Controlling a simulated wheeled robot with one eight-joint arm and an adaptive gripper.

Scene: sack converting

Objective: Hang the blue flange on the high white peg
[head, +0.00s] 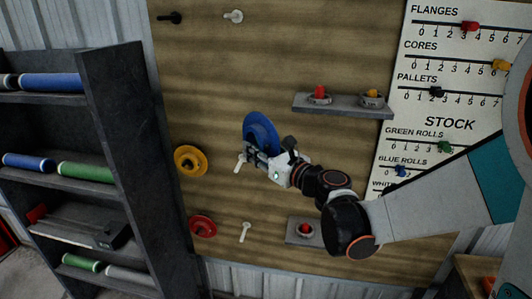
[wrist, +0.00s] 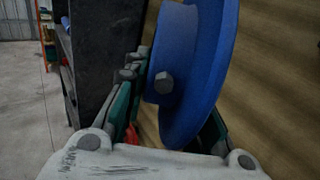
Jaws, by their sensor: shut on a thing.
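The blue flange (head: 260,128) is in my gripper (head: 254,150), held in front of the wooden board near its middle. In the wrist view the blue flange (wrist: 205,70) stands nearly edge-on between the green-padded fingers, with a bolt head on its hub. My gripper (wrist: 165,105) is shut on it. The high white peg (head: 233,16) is at the top of the board, bare, above and a little left of the flange. It does not show in the wrist view.
A black peg (head: 169,17) is left of the high white peg. Other white pegs are mid-board (head: 240,164) and low (head: 244,232). A yellow flange (head: 190,160) and a red flange (head: 202,226) hang at left. A small shelf (head: 343,106) juts out at right. A dark rack (head: 125,150) stands left.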

